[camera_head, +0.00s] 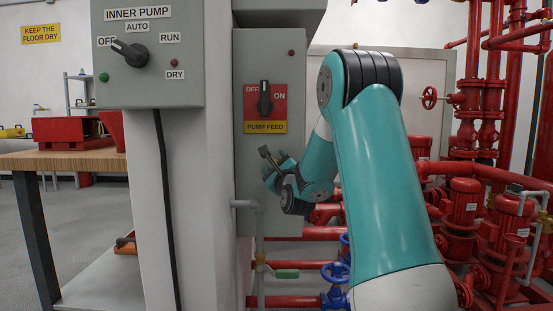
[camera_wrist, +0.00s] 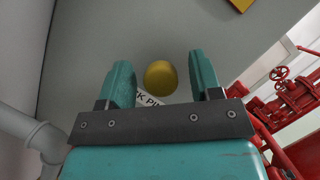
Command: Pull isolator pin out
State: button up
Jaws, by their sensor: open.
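A round yellow knob (camera_wrist: 160,78) stands out from the grey panel face (camera_wrist: 90,30) in the wrist view. It appears to be the head of the isolator pin. A white label (camera_wrist: 150,99) below it reads partly "K PI"; the rest is hidden. My gripper (camera_wrist: 161,63) is open, with one teal finger to the left of the knob and one to the right, and gaps show on both sides. How deep the fingers reach is unclear. In the head view my gripper (camera_head: 268,160) is in front of the grey cabinet (camera_head: 250,190), below the pump feed switch; the knob is not visible there.
The pump feed switch (camera_head: 265,106) is above my gripper, and the inner pump box (camera_head: 150,60) is to the left. Red pipes and pumps (camera_head: 463,205) fill the right side.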

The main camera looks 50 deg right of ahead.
jog(key=shift+w+d, duration=0.15)
jog(key=shift+w, duration=0.05)
grip_shut()
jog(key=shift+s+a+p, duration=0.5)
jog(key=shift+s+a, duration=0.25)
jog(key=shift+a, duration=0.1)
grip_release()
